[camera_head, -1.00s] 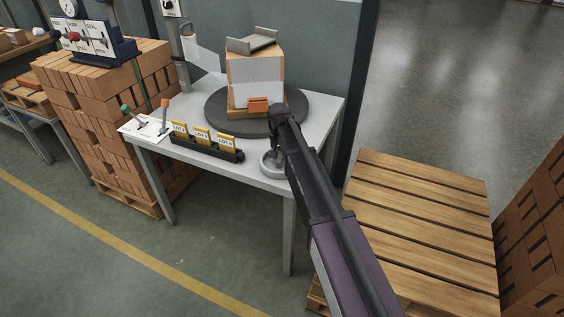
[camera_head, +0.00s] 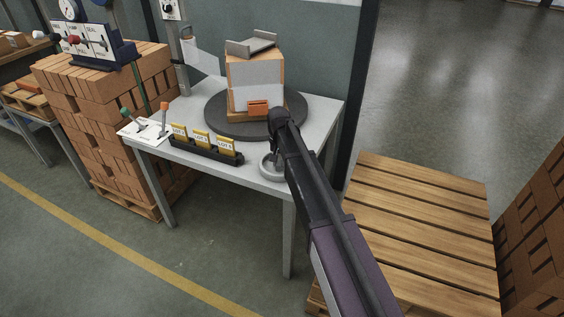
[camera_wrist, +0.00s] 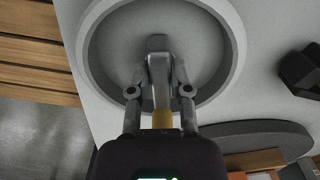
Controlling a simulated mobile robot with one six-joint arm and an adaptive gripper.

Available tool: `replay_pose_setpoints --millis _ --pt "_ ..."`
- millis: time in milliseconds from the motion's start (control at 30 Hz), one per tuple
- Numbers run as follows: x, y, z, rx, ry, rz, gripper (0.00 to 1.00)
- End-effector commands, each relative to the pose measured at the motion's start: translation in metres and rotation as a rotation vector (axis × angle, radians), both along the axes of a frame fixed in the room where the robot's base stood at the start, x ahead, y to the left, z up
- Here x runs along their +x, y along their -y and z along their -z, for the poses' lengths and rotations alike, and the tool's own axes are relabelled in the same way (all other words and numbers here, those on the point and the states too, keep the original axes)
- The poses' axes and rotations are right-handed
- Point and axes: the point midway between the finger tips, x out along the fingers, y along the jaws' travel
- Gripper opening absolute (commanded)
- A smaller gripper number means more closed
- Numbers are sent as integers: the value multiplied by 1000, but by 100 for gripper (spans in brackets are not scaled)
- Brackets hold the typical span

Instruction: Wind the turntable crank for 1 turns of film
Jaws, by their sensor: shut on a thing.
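The turntable (camera_head: 222,118) is a dark round disc on the grey table, bearing a box-like load (camera_head: 240,70) partly covered in pale film. A sheet of film (camera_head: 203,58) stretches from the post (camera_head: 180,60) to the load. The crank (camera_head: 268,163) is a grey round piece at the table's front right corner, partly hidden by my arm. In the wrist view, the crank's round rim (camera_wrist: 84,45) surrounds a grey crank piece with a yellow part (camera_wrist: 162,118). My gripper (camera_wrist: 160,85) is shut on this crank piece. In the head view, my arm hides the fingers.
A black holder with yellow lot cards (camera_head: 202,142) and a panel with two levers (camera_head: 148,130) stand along the table's front edge. A wooden pallet (camera_head: 415,215) lies at the right of the table. Brick stacks (camera_head: 110,100) stand at left, others at far right.

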Motion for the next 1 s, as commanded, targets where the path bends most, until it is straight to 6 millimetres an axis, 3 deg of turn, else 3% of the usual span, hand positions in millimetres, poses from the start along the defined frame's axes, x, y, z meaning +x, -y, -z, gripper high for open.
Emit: replay_pose_setpoints --millis 267,633,1000 --pt "0 2 0 -8 -1 -93 0" --pt "-1 2 0 -5 -2 -362 0" --pt "0 2 0 -2 -2 -475 0"
